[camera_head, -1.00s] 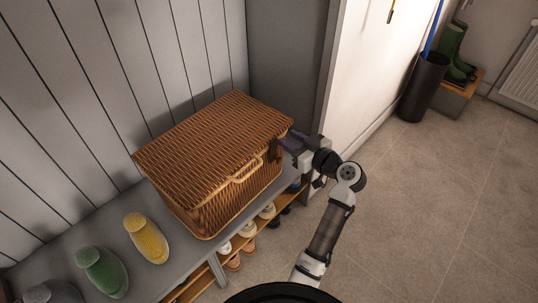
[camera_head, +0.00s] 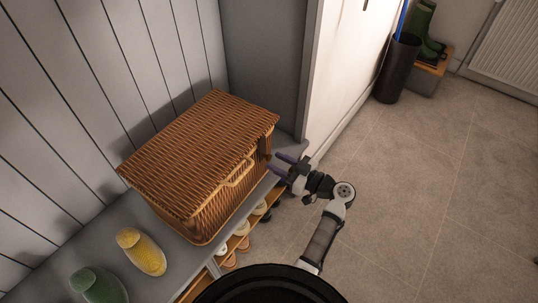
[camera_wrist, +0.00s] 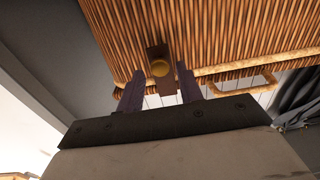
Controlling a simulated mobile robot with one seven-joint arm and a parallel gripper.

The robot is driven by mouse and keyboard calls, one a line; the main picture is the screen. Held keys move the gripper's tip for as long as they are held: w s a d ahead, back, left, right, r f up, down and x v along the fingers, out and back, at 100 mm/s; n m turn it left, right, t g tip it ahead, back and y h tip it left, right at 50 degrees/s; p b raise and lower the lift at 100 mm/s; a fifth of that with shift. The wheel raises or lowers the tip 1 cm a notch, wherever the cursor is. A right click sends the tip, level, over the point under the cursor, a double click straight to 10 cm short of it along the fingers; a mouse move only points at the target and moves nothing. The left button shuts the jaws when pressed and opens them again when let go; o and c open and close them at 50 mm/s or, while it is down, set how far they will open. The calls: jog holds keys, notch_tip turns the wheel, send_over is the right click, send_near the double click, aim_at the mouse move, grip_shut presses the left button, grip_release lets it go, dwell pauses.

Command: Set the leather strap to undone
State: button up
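The brown leather strap (camera_head: 265,149) is at the front right of the wicker basket (camera_head: 200,150), which has its lid down. In the wrist view the gripper (camera_wrist: 159,74) has one finger on each side of the strap, with nothing clearly held. Contact with the strap cannot be made out.
The basket stands on a grey bench (camera_head: 205,262) with shoes on a shelf below. A pale handle (camera_head: 240,173) juts from its front. A yellow shoe-like item (camera_head: 143,252) and a green one (camera_head: 97,285) stand left.

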aim_at(269, 158)
jog(key=shift+x, duration=1.9)
jog(key=shift+p, duration=0.3)
grip_shut()
